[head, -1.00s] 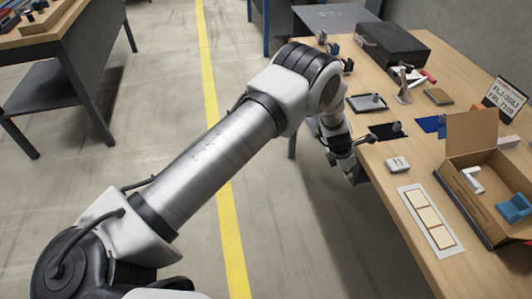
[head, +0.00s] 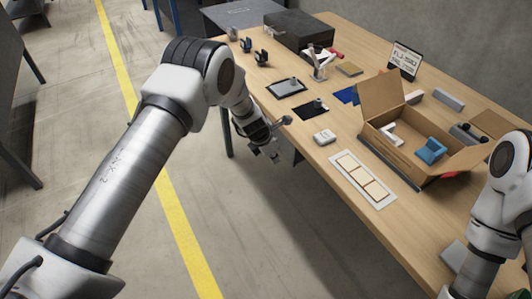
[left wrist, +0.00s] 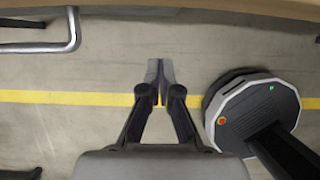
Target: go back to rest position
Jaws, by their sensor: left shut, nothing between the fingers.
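My left gripper (head: 268,153) hangs beside the left edge of the wooden table (head: 300,160) in the head view, clear of the table top. In the left wrist view the left gripper (left wrist: 159,75) points down over the grey floor, its fingers together with nothing between them. My right arm shows at the right edge of the head view; its gripper is out of the picture.
On the table stand an open cardboard box (head: 385,138) with white and blue parts, a white card with pale panels (head: 362,180), a small white box (head: 324,136), a black case (head: 299,32) and a sign (head: 405,61). A yellow line (head: 150,138) crosses open floor left.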

